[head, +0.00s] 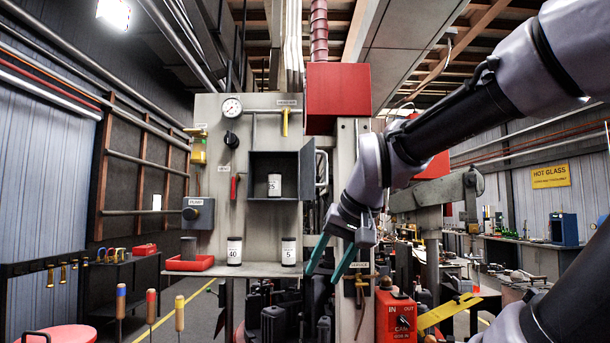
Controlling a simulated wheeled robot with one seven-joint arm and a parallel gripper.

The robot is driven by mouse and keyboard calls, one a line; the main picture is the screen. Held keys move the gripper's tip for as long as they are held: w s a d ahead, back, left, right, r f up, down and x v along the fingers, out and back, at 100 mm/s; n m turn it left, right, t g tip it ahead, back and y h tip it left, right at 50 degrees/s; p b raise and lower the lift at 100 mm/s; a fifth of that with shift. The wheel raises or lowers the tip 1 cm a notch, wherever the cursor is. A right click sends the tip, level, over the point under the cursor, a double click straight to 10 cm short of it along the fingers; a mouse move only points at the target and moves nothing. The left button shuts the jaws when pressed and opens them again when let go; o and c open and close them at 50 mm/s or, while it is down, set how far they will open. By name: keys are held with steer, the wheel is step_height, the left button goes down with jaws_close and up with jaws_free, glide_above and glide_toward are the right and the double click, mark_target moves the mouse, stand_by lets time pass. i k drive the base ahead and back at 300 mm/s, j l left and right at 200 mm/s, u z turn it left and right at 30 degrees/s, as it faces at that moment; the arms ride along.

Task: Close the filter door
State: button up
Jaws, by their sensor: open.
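The filter door (308,169) is a grey panel hinged on the right side of a dark square filter housing (262,189). It stands swung open, seen nearly edge-on, with a pale bar handle (322,168) on its right face. A white filter canister (274,185) marked 25 stands upright inside the housing. My gripper (322,278) has teal fingers spread apart and pointing down. It is empty, below and right of the door, and appears apart from it. My arm reaches in from the right.
Canisters marked 40 (234,251) and 5 (288,252) stand on the shelf below the housing, beside a red tray (188,264). A red lever (234,187) is left of the housing. Several handled tools stand front left.

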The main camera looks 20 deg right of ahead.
mark_target(308, 186)
steer(key=i+l+u, duration=0.15)
steer(key=l+u, duration=0.3)
steer(key=l, duration=0.6)
steer(key=l+u, duration=0.4)
steer(key=l, duration=0.6)
